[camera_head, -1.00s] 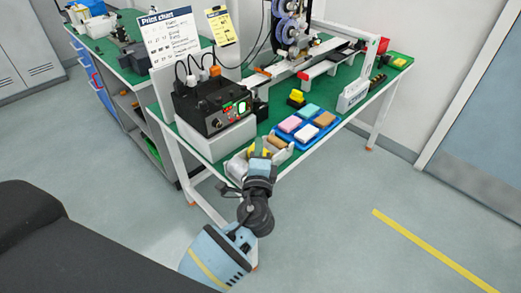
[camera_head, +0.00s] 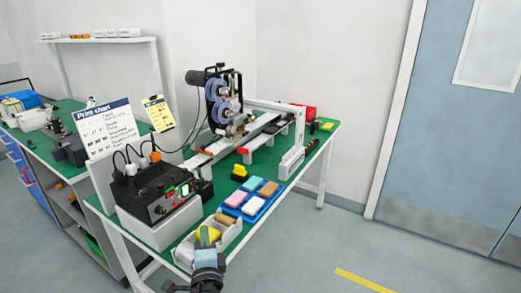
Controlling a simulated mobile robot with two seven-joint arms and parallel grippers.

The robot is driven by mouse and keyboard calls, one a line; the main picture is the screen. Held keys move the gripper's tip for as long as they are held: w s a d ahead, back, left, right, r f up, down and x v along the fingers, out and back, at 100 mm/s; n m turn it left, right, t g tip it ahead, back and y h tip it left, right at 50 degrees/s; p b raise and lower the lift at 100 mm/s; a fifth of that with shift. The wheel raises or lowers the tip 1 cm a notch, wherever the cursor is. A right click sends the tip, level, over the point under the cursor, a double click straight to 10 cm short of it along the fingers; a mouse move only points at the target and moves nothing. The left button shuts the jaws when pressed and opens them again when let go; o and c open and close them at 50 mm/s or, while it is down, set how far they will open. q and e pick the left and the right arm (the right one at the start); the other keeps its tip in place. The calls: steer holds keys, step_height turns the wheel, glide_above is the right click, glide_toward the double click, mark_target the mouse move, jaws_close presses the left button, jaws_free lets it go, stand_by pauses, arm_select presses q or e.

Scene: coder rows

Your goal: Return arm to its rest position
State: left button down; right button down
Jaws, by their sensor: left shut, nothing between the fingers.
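My left gripper (camera_head: 205,240) is at the bottom of the head view, at the front edge of the green-topped table (camera_head: 262,165). It is shut and empty. It overlaps a small white bin (camera_head: 232,238) in the picture, which holds a yellow piece and a brown piece. I cannot tell whether the gripper touches the bin. Most of my left arm is cut off by the lower edge. My right gripper is not in view.
A black control box (camera_head: 150,190) stands on a white base left of the bin. A blue tray (camera_head: 262,209) of coloured blocks lies behind it, near a machine with purple reels (camera_head: 226,100). A pale blue door (camera_head: 450,140) is at the right. Floor right of the table is clear.

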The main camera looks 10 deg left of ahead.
arm_select(q)
steer(key=s+f+n+g+h, duration=0.25)
steer(key=s+f, duration=0.45)
steer(key=f, duration=0.5)
steer(key=s+f+n+g+h, duration=0.2)
steer(key=s+f+n, duration=0.1)
steer(key=s, duration=0.7)
steer(key=s+f+n+g+h, duration=0.1)
steer(key=s+f+n, duration=0.3)
steer(key=s, duration=0.5)
steer(key=s+f+n+g+h, duration=0.2)
steer(key=s+f, duration=0.4)
steer(key=s, duration=0.4)
steer(key=shift+s+f+n+g+h+p, duration=0.35)
steer(key=shift+n+g+p, duration=0.1)
steer(key=shift+n+g, duration=0.4)
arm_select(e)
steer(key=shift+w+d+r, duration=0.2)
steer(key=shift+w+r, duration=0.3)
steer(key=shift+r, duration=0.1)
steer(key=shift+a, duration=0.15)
